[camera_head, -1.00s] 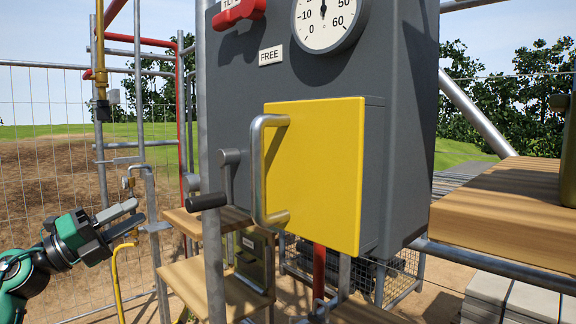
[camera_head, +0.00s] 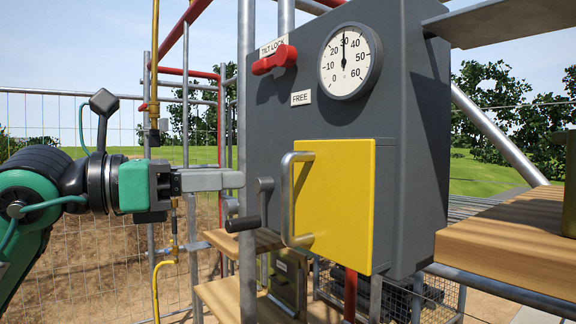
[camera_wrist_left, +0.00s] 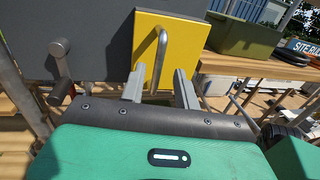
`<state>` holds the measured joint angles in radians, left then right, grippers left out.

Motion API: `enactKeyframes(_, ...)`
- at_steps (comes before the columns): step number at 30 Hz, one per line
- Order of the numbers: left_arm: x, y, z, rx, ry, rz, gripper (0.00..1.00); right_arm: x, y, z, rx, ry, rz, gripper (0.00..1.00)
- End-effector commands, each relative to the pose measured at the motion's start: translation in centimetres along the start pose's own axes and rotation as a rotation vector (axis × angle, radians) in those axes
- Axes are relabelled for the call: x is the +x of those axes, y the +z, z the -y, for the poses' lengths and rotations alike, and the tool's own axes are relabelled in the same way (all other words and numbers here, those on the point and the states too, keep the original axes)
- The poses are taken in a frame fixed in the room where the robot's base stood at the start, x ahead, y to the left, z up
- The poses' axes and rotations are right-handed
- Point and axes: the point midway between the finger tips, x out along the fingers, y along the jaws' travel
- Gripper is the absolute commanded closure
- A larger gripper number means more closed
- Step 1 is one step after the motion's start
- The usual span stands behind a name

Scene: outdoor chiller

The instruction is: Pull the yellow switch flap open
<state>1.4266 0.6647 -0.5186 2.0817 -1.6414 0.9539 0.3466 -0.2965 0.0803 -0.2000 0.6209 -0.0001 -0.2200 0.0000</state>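The yellow switch flap (camera_head: 345,195) is on the front of the grey cabinet (camera_head: 415,130) and looks closed. It has a metal bar handle (camera_head: 287,198) along its left edge. My left gripper (camera_head: 240,180) is level with the handle, to its left and apart from it in the head view. In the left wrist view its two fingers (camera_wrist_left: 158,85) are spread, with the handle (camera_wrist_left: 160,58) ahead, between their directions. The flap (camera_wrist_left: 178,45) is behind the handle. My right gripper is not in view.
A crank with a black grip (camera_head: 243,223) is left of the flap, close to my left fingers. A red tilt lock lever (camera_head: 275,60) and a dial gauge (camera_head: 349,60) sit above. A wooden shelf (camera_head: 510,235) juts out at the right.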

Motion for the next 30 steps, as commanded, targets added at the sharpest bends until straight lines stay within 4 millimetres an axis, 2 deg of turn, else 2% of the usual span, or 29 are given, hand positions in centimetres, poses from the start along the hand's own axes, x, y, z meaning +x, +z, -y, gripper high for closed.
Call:
enactKeyframes(1, 1.2, 0.5, 0.1, -0.002, -0.005, -0.001, 0.68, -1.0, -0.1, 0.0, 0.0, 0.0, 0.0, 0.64)
enactKeyframes(6, 4.8, 0.5, 0.1, -0.002, -0.005, 0.0, 0.68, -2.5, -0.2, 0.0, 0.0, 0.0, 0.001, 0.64)
enactKeyframes(13, 8.3, 0.3, 0.1, -0.003, -0.003, 0.001, 0.68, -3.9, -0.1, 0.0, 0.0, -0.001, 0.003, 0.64)
enactKeyframes(18, 9.3, 0.1, 0.0, -0.002, -0.002, 0.0, 0.68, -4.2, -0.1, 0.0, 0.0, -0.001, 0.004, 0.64)
enactKeyframes(26, 9.4, 0.0, 0.0, -0.002, -0.001, 0.001, 0.68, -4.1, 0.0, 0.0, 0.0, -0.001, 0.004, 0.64)
enactKeyframes(30, 9.4, 0.0, 0.0, -0.002, -0.001, 0.001, 0.92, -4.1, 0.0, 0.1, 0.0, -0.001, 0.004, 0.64)
